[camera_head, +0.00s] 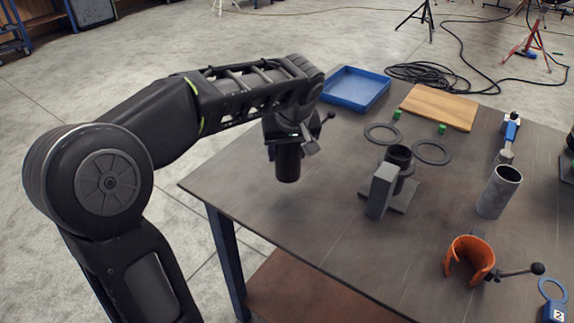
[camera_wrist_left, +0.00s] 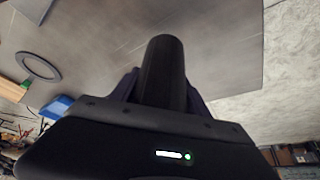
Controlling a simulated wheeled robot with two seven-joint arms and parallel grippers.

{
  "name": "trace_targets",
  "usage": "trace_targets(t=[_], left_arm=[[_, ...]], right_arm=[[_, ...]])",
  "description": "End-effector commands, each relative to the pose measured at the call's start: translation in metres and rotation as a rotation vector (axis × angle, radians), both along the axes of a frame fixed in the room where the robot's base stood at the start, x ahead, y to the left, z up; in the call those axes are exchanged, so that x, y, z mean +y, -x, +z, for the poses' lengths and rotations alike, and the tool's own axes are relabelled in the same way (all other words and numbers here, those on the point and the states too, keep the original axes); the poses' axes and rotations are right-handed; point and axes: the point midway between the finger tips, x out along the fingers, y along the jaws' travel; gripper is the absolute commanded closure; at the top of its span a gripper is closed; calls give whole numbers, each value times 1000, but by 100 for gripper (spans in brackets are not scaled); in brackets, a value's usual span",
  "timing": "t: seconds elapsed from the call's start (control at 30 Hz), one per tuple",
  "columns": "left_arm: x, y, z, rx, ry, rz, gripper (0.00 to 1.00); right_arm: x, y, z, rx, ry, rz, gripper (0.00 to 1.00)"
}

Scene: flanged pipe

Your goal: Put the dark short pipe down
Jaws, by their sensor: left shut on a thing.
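The dark short pipe (camera_head: 288,164) is upright in my left gripper (camera_head: 290,142), over the left part of the grey table (camera_head: 330,250). In the head view its lower end looks close to the tabletop; I cannot tell whether it touches. In the left wrist view the dark pipe (camera_wrist_left: 163,72) stands between the two fingers of my left gripper (camera_wrist_left: 162,88), which are shut on it. My right gripper is not in view.
A dark holder (camera_head: 385,185) with a ring stands mid-table. Two flat rings (camera_head: 382,133), a wooden board (camera_head: 440,106) and a blue tray (camera_head: 355,88) lie behind. A grey pipe (camera_head: 498,192) and an orange clamp (camera_head: 470,258) are right. The front-left tabletop is clear.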

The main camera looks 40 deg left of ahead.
Motion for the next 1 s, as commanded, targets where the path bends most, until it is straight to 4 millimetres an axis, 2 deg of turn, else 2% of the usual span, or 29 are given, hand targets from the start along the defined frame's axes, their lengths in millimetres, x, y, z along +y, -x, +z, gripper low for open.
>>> trace_targets(t=[0.27, 0.6, 0.97, 1.0], left_arm=[[0, 0, 0, -2, -1, 1, 100], [0, 0, -37, 0, 0, 1, 100], [0, 0, -40, -3, 0, 0, 100], [0, 0, -41, -1, 1, 1, 45]], right_arm=[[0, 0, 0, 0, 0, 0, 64], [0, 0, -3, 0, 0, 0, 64], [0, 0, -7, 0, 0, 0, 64], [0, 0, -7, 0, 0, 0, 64]])
